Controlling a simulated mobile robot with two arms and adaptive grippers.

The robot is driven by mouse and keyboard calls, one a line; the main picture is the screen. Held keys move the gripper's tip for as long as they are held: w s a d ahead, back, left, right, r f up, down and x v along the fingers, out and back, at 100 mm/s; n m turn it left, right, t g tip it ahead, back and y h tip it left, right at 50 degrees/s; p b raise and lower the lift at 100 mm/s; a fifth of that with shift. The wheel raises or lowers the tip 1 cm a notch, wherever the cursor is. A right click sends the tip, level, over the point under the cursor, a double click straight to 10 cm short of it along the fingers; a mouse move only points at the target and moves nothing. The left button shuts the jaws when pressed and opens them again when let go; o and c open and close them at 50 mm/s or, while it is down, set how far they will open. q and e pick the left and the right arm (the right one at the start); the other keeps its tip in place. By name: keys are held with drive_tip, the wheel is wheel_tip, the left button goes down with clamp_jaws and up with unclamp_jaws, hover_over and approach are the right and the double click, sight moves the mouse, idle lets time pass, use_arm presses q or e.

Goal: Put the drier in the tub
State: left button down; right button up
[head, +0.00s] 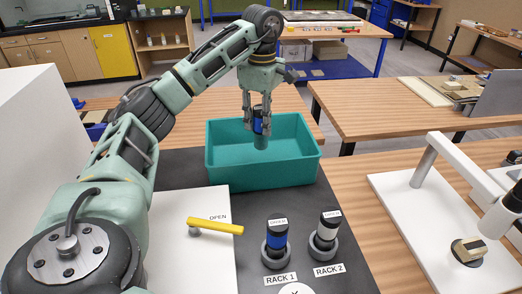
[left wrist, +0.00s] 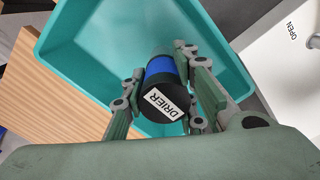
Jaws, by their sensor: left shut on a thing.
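The drier (left wrist: 164,95) is a cylinder with a black cap labelled DRIER and a blue band; it also shows in the head view (head: 258,127). My left gripper (head: 257,118) is shut on it, fingers on both sides, and holds it roughly upright. In the left wrist view my left gripper (left wrist: 163,108) shows around the cap. The teal tub (head: 265,178) stands open at the far end of the dark bench top. The drier's lower end is over the tub's opening; its height above the floor is hard to tell. My right gripper is out of view.
Rack 1 (head: 275,258) holds a similar blue, black-capped cylinder (head: 277,238). A yellow handle (head: 215,226) marked OPEN sits on a white panel. A white stand (head: 420,215) is at right.

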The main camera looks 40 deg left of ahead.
sight(262, 145)
use_arm(q)
drive_tip(key=f, duration=0.3)
drive_tip(key=shift+s+d+f, duration=0.2)
drive_tip(key=shift+s+f, duration=0.05)
drive_tip(key=shift+f, duration=0.05)
drive_tip(key=shift+w+a+f, duration=0.15)
drive_tip(key=shift+f, duration=0.2)
wheel_tip(262, 145, down, 4)
drive_tip(key=shift+r+p, duration=0.1)
drive_tip(key=shift+p, duration=0.55)
drive_tip(key=shift+f, duration=0.3)
drive_tip(key=c, duration=1.8)
unclamp_jaws()
drive_tip(key=o, duration=0.4)
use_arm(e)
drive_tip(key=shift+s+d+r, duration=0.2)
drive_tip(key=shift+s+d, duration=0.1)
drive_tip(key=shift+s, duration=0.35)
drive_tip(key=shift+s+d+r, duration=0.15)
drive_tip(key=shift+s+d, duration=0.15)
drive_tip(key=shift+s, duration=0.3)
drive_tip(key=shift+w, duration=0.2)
